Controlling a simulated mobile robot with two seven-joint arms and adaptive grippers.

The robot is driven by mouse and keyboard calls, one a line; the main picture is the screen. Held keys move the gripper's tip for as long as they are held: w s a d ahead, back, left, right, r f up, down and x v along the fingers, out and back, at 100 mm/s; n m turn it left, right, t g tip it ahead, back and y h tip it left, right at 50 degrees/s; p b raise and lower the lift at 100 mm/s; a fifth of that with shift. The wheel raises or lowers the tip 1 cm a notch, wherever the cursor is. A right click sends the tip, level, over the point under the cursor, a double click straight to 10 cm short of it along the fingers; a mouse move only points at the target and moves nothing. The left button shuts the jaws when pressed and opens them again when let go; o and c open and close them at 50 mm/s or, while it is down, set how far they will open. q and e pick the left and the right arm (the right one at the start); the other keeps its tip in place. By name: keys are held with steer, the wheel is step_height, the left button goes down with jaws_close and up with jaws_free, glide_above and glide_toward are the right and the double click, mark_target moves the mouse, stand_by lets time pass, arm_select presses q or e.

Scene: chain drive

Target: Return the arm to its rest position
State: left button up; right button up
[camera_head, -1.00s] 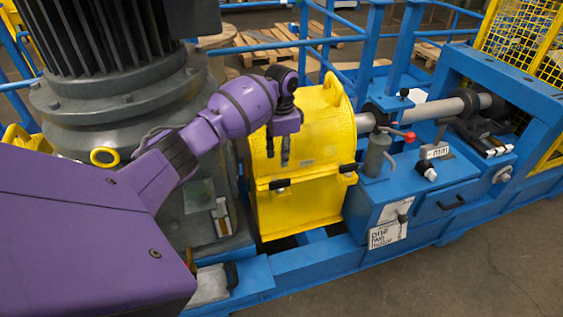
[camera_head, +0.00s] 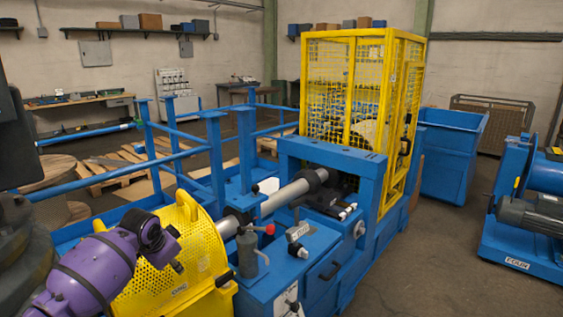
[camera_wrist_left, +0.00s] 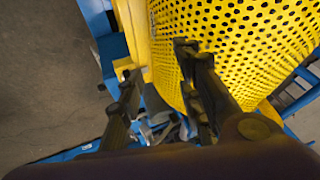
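My purple left arm (camera_head: 90,275) comes in from the lower left in the head view. Its dark gripper (camera_head: 172,254) is in front of the perforated yellow guard (camera_head: 188,275). In the left wrist view the two dark fingers of the gripper (camera_wrist_left: 158,66) stand apart with nothing between them. The yellow guard (camera_wrist_left: 235,45) fills the upper right there, close to the right finger; I cannot tell whether they touch. My right gripper is not in view.
A grey shaft (camera_head: 282,197) runs from the guard to a blue frame (camera_head: 330,155). A red-handled lever (camera_head: 268,230) and a grey cylinder (camera_head: 247,255) stand beside the guard. A yellow mesh cage (camera_head: 330,90) is behind. Open floor (camera_head: 430,265) lies at the right.

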arm_select(q)
steer(key=s+d+f+n+t+h, duration=0.25)
steer(key=s+d+f+t, duration=0.25)
steer(key=s+d+f, duration=0.95)
steer(key=s+f+n, duration=0.1)
steer(key=s+f, duration=0.2)
steer(key=s, duration=0.8)
steer(key=s+f+n+g+y, duration=0.1)
steer(key=s+f, duration=0.3)
steer(key=s, duration=0.7)
steer(key=s+a+f+n+g, duration=0.1)
steer(key=s+f, duration=0.3)
steer(key=s, duration=0.7)
steer(key=shift+s+f+n+y, duration=0.2)
steer(key=shift+n+y, duration=0.15)
steer(key=shift+n, duration=0.2)
